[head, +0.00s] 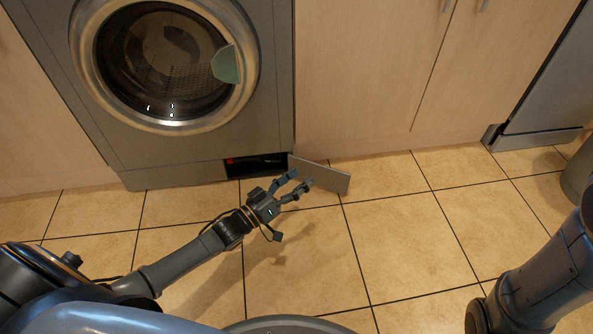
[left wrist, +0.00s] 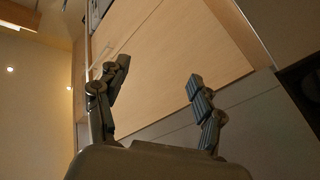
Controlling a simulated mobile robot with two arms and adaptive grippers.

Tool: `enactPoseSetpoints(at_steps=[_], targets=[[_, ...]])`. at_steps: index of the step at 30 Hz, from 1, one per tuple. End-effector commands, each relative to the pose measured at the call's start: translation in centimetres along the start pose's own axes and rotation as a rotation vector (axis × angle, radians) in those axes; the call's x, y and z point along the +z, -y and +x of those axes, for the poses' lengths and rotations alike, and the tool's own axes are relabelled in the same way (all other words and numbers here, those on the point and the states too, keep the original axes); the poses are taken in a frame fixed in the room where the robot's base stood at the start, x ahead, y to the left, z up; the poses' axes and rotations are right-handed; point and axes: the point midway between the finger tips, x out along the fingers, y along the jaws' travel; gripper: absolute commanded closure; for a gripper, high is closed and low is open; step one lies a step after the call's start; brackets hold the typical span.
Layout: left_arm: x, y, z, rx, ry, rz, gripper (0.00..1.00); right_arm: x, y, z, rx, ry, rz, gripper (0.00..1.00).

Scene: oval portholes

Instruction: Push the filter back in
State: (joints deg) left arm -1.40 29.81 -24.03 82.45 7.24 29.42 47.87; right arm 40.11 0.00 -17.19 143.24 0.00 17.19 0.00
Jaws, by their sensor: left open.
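The washing machine (head: 190,150) stands at the upper left in the head view. Its low filter opening (head: 257,166) is dark inside, with a small red spot at its left end. The filter itself cannot be made out clearly. The opening's grey flap (head: 325,177) is swung out to the right. My left gripper (head: 300,180) is open and empty, low over the floor in front of the flap and opening. In the left wrist view its two fingers (left wrist: 160,72) stand apart with nothing between them. My right gripper is out of view.
Wooden cabinet doors (head: 375,70) stand to the right of the machine, also filling much of the left wrist view (left wrist: 170,60). A grey appliance (head: 545,90) stands at the far right. The tiled floor (head: 400,230) is clear. My right arm (head: 545,275) is at lower right.

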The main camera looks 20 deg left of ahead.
Motion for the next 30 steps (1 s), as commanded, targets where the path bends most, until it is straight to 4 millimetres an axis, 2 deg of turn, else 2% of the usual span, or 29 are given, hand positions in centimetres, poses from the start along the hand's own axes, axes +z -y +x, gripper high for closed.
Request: enactPoseSetpoints(at_steps=[3,7,24,27,29,30], targets=[[-1.5,0.0,0.0,0.005,-0.046,-0.046,0.32,0.1,-0.1,0.3,0.000,0.000,0.000,0.28],[-2.2,0.1,0.0,0.007,-0.071,-0.074,0.32,0.1,-0.1,0.4,0.000,0.000,0.000,0.28],[-2.4,-0.1,0.0,0.009,-0.078,-0.079,0.32,0.2,-0.1,0.5,0.000,0.001,0.000,0.28],[-3.3,-1.7,0.3,0.031,-0.097,-0.070,0.32,0.8,-0.3,0.4,0.006,0.019,0.002,0.28],[-4.6,-3.9,0.7,0.061,-0.124,-0.055,0.32,1.6,-0.5,0.2,0.013,0.039,0.005,0.28],[-5.7,-5.9,1.0,0.087,-0.151,-0.041,0.32,2.2,-0.7,0.0,0.020,0.059,0.007,0.28]])
